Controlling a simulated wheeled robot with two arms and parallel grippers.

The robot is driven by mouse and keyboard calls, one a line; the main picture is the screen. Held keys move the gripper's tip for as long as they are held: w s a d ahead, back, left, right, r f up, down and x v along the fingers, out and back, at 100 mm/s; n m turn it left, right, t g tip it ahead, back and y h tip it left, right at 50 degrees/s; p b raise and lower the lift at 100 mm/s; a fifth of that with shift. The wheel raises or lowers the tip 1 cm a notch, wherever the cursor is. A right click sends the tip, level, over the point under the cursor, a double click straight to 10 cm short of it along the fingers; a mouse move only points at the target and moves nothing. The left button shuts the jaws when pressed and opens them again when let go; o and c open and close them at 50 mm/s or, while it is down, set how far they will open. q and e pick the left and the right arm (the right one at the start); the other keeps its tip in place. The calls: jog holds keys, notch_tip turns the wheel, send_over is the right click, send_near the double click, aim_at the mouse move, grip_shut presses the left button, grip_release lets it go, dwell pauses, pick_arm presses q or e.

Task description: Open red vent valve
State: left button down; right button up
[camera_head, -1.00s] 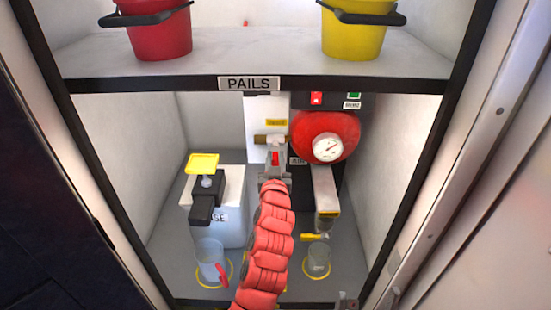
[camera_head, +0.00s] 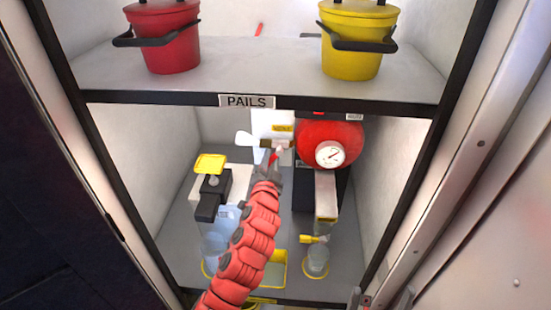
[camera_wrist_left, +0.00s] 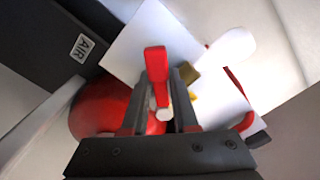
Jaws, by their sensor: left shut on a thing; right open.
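My left gripper (camera_head: 272,170) is shut on a small red handle (camera_wrist_left: 157,62), in front of a white panel (camera_wrist_left: 150,45) at the back of the cabinet. The red handle shows as a small red spot in the head view (camera_head: 273,158). A white paddle (camera_head: 245,139) sticks out to the left just above the gripper; in the left wrist view it is the rounded white piece (camera_wrist_left: 229,50). My fingers partly hide the valve body. My right gripper (camera_head: 380,298) is open at the bottom edge, mostly out of view.
A red tank (camera_head: 335,137) with a gauge (camera_head: 329,154) stands right of the gripper. A container with a yellow-topped pump (camera_head: 210,163) stands left. A shelf edge (camera_head: 190,98) with pails runs above. A yellow-framed tray (camera_head: 274,268) and a cup (camera_head: 317,259) are below.

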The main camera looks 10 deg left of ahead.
pick_arm(q)
jog(key=m, duration=0.2)
jog(key=r+m+p, duration=0.1)
jog(key=a+r+m+p, duration=0.1)
jog(key=m, duration=0.1)
jog(key=shift+m, duration=0.3)
jog(key=shift+a+r+m+p, duration=0.1)
jog(key=shift+r+m+p, duration=0.2)
jog(key=shift+m, duration=0.55)
jog(key=shift+a+r+m+p, duration=0.15)
jog(key=shift+m+p, duration=0.25)
jog(key=shift+m, duration=0.45)
jog(key=c, duration=0.8)
grip_release()
jog(key=s+p, duration=0.1)
jog(key=s, duration=1.6)
jog(key=shift+s, duration=0.25)
